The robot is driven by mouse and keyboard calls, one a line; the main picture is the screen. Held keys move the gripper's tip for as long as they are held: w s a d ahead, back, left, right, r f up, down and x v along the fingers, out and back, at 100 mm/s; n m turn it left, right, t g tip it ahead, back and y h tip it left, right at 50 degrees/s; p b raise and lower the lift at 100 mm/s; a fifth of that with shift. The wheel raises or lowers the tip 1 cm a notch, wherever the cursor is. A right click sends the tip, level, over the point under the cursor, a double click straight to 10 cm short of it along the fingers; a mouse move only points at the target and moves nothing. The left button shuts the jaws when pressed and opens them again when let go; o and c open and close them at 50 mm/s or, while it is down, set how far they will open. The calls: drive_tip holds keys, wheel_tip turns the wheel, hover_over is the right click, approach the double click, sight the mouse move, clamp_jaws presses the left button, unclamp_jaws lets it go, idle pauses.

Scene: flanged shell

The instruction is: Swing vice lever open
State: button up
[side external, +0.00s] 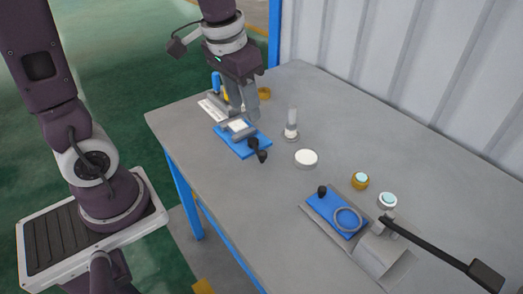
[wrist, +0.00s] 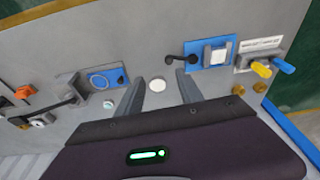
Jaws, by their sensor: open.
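The vice is most likely the blue-based fixture (side external: 228,140) with a pale square block (side external: 238,126) between grey parts, at the table's left. Its black lever (side external: 257,150) projects toward the table's near edge. In the wrist view the blue base (wrist: 203,72) is at upper right and the lever (wrist: 180,59) sticks out to its left. My gripper (side external: 244,108) is over the far side of this fixture in the side view, open and empty. In the wrist view its two fingers (wrist: 158,80) stand apart, clear of the lever. Contact with the fixture cannot be judged.
A rack (side external: 211,108) with blue and yellow handles stands close behind the fixture. A second blue fixture (side external: 325,207) and a long black-handled lever (side external: 435,248) are farther right.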

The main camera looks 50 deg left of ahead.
drive_tip(key=g, duration=0.2)
hover_over(262, 153)
drive_tip(key=f, duration=1)
drive_tip(key=shift+s+d+f, duration=0.1)
drive_tip(key=shift+s+f, duration=0.1)
drive_tip(key=shift+f, duration=0.15)
drive_tip(key=f, duration=0.8)
drive_tip(key=shift+w+f, duration=0.15)
drive_tip(key=shift+w, duration=0.05)
clamp_jaws()
